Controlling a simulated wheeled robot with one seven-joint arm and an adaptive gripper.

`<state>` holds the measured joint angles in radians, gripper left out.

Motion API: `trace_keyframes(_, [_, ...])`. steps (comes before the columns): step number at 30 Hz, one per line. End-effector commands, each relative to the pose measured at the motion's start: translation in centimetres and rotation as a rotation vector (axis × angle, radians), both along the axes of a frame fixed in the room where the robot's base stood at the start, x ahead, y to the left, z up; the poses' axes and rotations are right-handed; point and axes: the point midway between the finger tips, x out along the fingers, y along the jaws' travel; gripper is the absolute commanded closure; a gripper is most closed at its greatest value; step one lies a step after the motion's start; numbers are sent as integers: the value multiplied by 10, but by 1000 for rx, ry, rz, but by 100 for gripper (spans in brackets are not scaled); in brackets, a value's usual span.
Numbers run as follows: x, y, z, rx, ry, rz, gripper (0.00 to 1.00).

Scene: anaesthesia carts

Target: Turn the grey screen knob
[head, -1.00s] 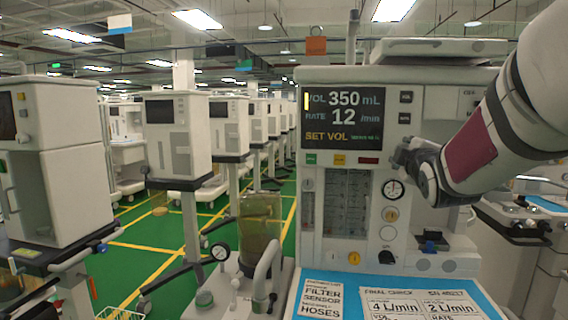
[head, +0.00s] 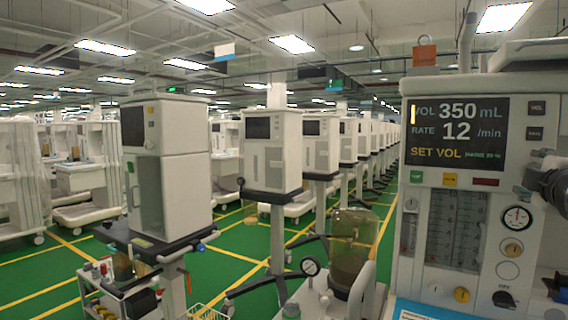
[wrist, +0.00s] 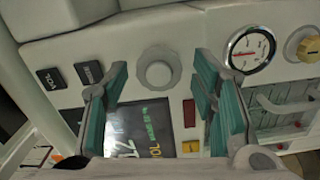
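The grey screen knob (wrist: 159,68) is a round pale-grey dial on the machine's front panel, beside the screen (wrist: 140,130). In the wrist view it shows between the two green-padded fingers of my gripper (wrist: 159,66). The fingers are spread wide, one on each side of the knob, with gaps between pads and knob. How far the fingertips are from the panel in depth is hard to tell. In the head view the screen (head: 456,133) reads 350 mL, 12 /min and SET VOL. There my gripper (head: 550,180) is cut by the right edge, and the knob cannot be made out.
Two dark buttons (wrist: 70,76), a pressure gauge (wrist: 250,50) and a yellow knob (wrist: 303,45) lie near the gripper. A glass canister (head: 352,240) stands left of the machine. Other carts (head: 165,180) line the green floor, with open aisle between.

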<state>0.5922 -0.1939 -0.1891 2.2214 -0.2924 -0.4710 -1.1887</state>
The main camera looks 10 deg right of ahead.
Motion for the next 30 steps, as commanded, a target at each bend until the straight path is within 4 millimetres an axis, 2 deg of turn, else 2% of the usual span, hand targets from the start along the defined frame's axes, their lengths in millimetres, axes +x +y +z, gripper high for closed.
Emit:
trace_keyframes(11, [-5,3,1,-1,-3,0,45])
trace_keyframes(30, [-84,63,2,-2,-3,0,45])
